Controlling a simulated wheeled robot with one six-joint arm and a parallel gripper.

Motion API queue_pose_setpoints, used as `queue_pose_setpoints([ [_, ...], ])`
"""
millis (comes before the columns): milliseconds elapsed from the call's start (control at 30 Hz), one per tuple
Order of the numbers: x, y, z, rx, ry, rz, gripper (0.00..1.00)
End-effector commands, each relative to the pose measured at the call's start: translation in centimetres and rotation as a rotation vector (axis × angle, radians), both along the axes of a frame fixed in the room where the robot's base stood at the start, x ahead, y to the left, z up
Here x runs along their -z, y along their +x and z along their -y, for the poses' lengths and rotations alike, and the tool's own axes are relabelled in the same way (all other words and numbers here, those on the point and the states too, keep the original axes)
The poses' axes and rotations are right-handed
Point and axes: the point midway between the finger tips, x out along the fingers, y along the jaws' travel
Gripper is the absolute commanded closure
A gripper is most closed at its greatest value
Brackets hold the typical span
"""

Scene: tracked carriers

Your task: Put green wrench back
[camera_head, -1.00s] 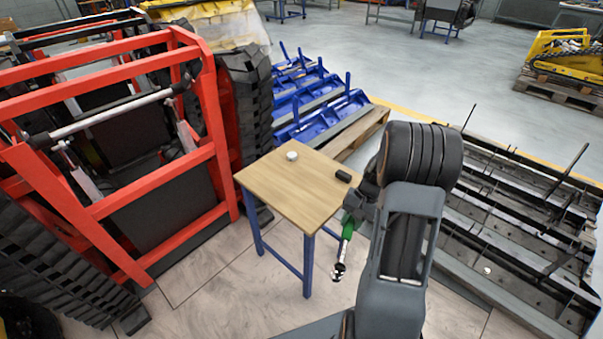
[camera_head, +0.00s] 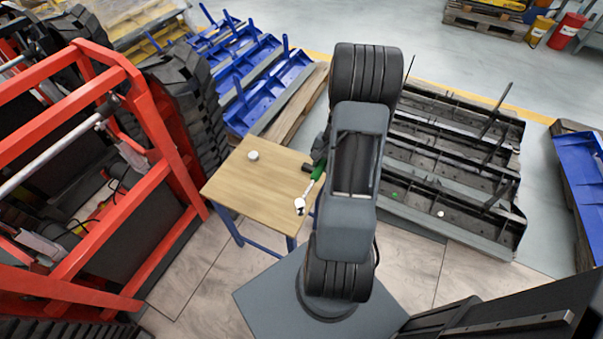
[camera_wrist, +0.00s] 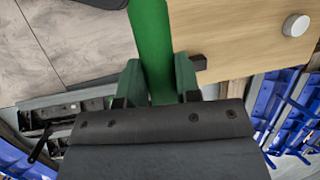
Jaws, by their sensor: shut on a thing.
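The green wrench (camera_head: 318,171) has a green handle and a silver head, which shows at the table's right edge in the head view. My gripper (camera_wrist: 157,78) is shut on its handle; the fingers sit on both sides of the green handle (camera_wrist: 151,40) in the wrist view, and the silver head is out of that view. In the head view my arm hides most of the gripper. A small wooden table (camera_head: 245,190) with blue legs stands under and left of the wrench. I cannot tell whether the wrench touches the top.
A white round piece (camera_head: 253,155) lies on the table's far part; a small black block (camera_head: 307,167) is near its right edge. A red frame (camera_head: 160,130) stands close on the left. Dark metal racks (camera_head: 440,165) lie on the right, blue parts (camera_head: 260,85) behind.

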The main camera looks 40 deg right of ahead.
Motion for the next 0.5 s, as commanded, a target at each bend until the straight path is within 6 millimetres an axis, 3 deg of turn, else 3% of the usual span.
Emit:
queue_pose_setpoints([
  [33, 0.6, 1.4, -0.4, -0.006, 0.001, -0.001, 1.00],
  [200, 3.4, 3.9, -1.0, -0.003, 0.003, -0.003, 1.00],
  [500, 5.7, 6.0, -1.4, -0.004, 0.000, 0.000, 1.00],
])
